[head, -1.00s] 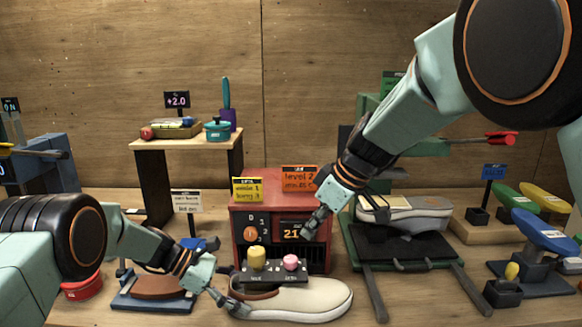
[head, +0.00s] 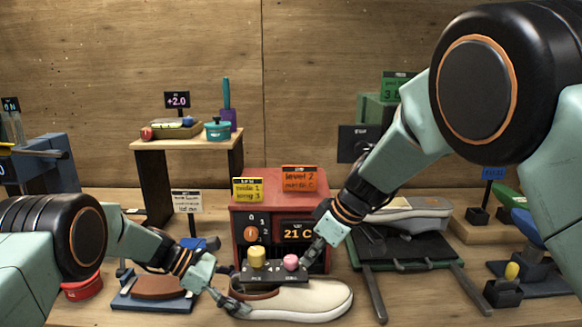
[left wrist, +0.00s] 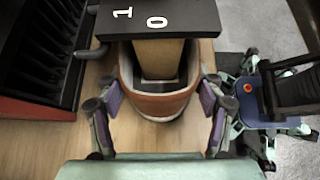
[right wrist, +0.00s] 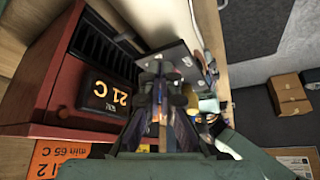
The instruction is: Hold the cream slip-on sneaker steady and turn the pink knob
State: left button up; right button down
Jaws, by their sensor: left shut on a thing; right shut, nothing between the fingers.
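The cream slip-on sneaker (head: 320,300) lies on the table, toe to the right. My left gripper (head: 228,303) is shut on its heel; in the left wrist view the fingers (left wrist: 158,88) flank the brown-lined heel collar (left wrist: 160,108). A dark knob panel (head: 273,277) sits over the shoe opening, with a yellow knob (head: 256,256) on the left and the pink knob (head: 291,262) on the right. My right gripper (head: 306,262) is shut and empty, just right of the pink knob; contact is unclear. In the right wrist view its fingers (right wrist: 162,75) hide the knob.
A red heater box (head: 247,213) with a "21 C" display (head: 297,233) stands right behind the sneaker. A dark green stand (head: 405,250) with another shoe is at right. A leather-topped block (head: 155,290) lies left. A small wooden table (head: 185,143) is behind left.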

jog(key=shift+a, duration=0.3)
dwell(0.6)
jog(key=shift+s+a, duration=0.25)
jog(key=shift+s, duration=0.4)
jog(key=shift+s+a, duration=0.3)
dwell(0.5)
jog(key=shift+s+d, duration=0.2)
jog(key=shift+d, duration=0.05)
notch_tip(320, 180, up, 6)
dwell(0.6)
jog(key=shift+d, duration=0.1)
jog(key=shift+w+d+f, duration=0.15)
jog(key=shift+w+f, duration=0.25)
jog(key=shift+f, duration=0.6)
jog(key=shift+w+d+f, duration=0.2)
jog(key=shift+w+f, duration=0.2)
jog(key=shift+f, duration=0.6)
jog(key=shift+w+d+f, duration=0.15)
jog(key=shift+w+f, duration=0.25)
jog(key=shift+f, duration=0.6)
